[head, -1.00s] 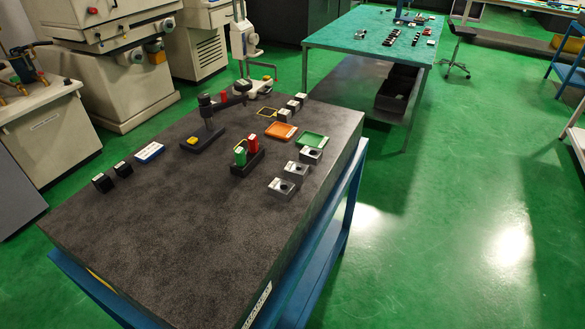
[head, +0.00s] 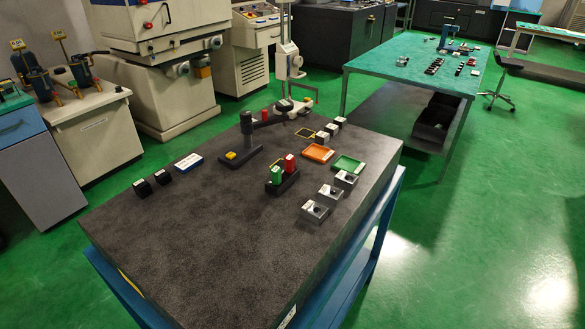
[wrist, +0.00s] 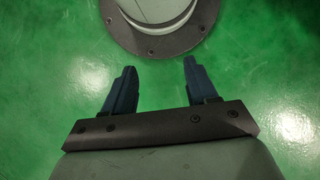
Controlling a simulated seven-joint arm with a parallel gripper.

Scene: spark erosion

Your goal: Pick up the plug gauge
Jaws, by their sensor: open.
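On the dark granite table (head: 190,235) in the head view, a black holder (head: 283,184) carries a green upright piece (head: 276,175) and a red upright piece (head: 289,163). These look like the plug gauge parts, but they are too small to be sure. My gripper (wrist: 159,66) shows only in the wrist view. Its two dark blue fingers are spread apart with nothing between them. Green floor lies below it, so it is away from the holder. The wrist view shows none of the table's objects.
Around the holder are a dark stand (head: 246,140), an orange tray (head: 318,153), a green tray (head: 349,164) and several grey blocks (head: 315,211). A blue-white box (head: 188,163) and black blocks (head: 142,187) lie left. The table's front is clear. A green-topped table (head: 400,65) stands behind.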

